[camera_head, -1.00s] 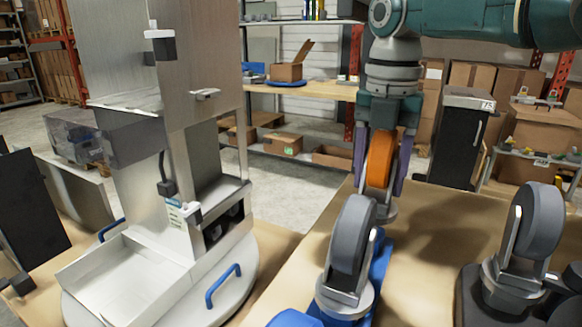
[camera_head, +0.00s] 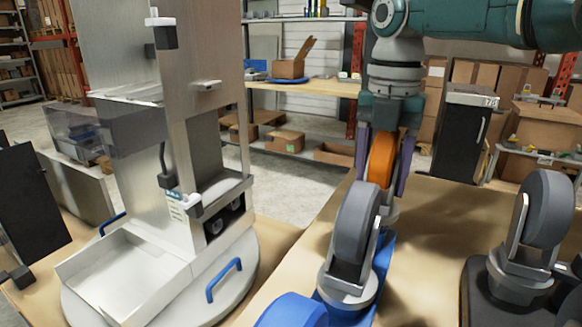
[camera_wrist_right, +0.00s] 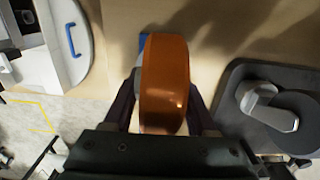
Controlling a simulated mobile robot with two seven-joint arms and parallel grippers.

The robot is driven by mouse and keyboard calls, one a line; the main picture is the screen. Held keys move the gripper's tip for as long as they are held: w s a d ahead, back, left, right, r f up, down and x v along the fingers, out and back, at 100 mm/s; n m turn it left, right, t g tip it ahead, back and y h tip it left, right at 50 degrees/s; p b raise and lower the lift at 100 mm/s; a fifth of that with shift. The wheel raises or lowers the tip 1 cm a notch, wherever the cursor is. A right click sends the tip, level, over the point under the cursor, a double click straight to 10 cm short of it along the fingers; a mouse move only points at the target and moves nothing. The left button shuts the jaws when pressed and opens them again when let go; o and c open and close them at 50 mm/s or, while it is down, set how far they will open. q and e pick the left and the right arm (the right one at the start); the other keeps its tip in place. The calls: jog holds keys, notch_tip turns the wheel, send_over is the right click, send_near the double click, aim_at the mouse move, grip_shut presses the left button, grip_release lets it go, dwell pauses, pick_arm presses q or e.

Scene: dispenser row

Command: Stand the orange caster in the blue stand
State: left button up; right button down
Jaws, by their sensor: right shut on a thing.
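The orange caster (camera_head: 382,160) is held in my right gripper (camera_head: 384,178), whose fingers are on either side of its wheel. The caster hangs wheel-up and roughly upright, and its lower end is partly hidden behind a grey caster (camera_head: 354,235). The blue stand (camera_head: 383,262) is low behind and beside that grey caster, largely hidden by it. In the right wrist view, the orange wheel (camera_wrist_right: 164,85) fills the space between the fingers, with a bit of blue (camera_wrist_right: 143,42) showing behind it. I cannot tell whether the caster touches the stand. My left gripper is out of view.
Another grey caster (camera_head: 541,225) stands in a black stand (camera_head: 478,290) at the right. A rounded blue piece (camera_head: 292,311) is at the bottom edge. A metal dispenser (camera_head: 140,215) with a tray stands at the left.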

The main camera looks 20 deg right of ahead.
jog(key=shift+f+b, duration=0.85)
jog(key=shift+f, duration=0.15)
jog(key=shift+c, duration=0.6)
grip_release()
